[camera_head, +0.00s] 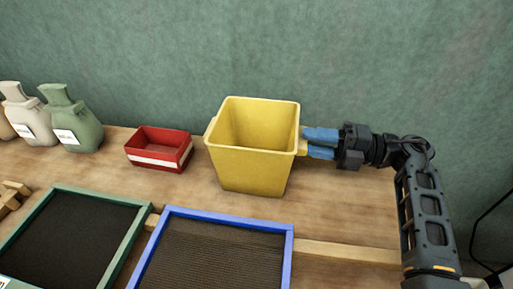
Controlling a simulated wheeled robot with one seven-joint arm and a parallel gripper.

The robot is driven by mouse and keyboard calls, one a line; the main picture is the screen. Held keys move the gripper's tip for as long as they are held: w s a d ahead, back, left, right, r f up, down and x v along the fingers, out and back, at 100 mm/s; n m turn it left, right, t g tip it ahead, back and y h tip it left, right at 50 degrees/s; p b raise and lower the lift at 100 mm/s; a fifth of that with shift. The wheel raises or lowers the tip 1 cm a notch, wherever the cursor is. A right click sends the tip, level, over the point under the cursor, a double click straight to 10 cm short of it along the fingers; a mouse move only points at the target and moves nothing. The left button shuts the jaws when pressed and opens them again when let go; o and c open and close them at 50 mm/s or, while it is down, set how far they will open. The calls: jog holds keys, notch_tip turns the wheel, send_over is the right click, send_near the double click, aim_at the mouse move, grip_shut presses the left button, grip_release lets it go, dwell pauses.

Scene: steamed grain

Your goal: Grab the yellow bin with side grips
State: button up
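The yellow bin (252,170) stands upright on the wooden table, open at the top and apparently empty. Small side grips stick out at its left (210,128) and right (302,147). My gripper (312,143) comes in from the right, with its two blue fingers level with the right grip. The fingertips are at the grip, one finger farther back and one nearer the camera. A narrow gap shows between the fingers. I cannot tell whether they press on the grip or only stand around it.
A red box (183,160) with a white stripe stands left of the bin. Blue-framed (287,262) and green-framed (127,250) dark trays lie in front. Several cloth sacks (82,128) stand at the far left. A green wall rises behind the table. Bare tabletop (350,210) lies right of the bin.

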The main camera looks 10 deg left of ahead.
jog(key=shift+a, duration=0.55)
jog(key=shift+c, duration=0.5)
grip_shut()
